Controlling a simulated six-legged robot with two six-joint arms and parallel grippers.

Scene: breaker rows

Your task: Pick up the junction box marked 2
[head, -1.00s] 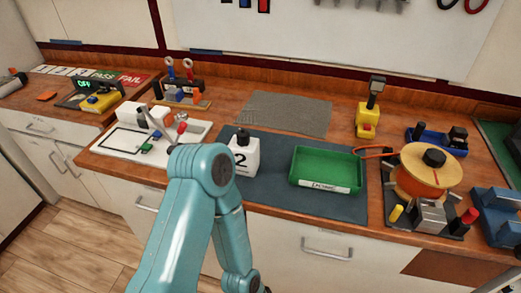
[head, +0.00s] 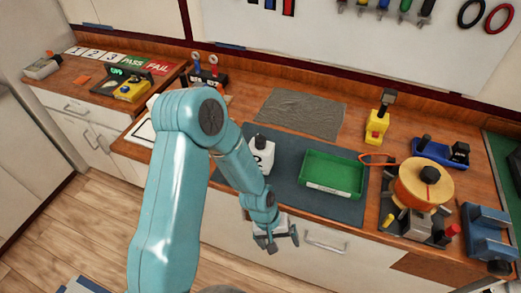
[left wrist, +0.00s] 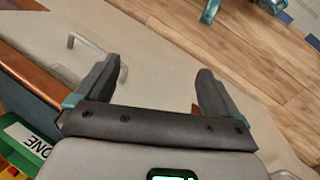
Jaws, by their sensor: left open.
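The junction box marked 2 (head: 262,157) is a white block with a black top piece. It stands upright on the dark blue-grey mat (head: 288,147), left of the green tray, and my left arm hides part of its lower left. My left gripper (head: 283,243) is open and empty, in front of the counter's front edge, nearer to me than the box. In the left wrist view its two dark fingers (left wrist: 155,68) are spread apart with only the cabinet front and floor beyond them. The box does not show there. My right gripper is not in view.
The green tray (head: 333,190) stands right of the box; its label shows in the left wrist view (left wrist: 30,138). An orange spool (head: 424,184) stands further right. A yellow device (head: 377,127) and grey mat (head: 302,114) are behind. Cabinet handles (head: 325,244) stick out below the counter.

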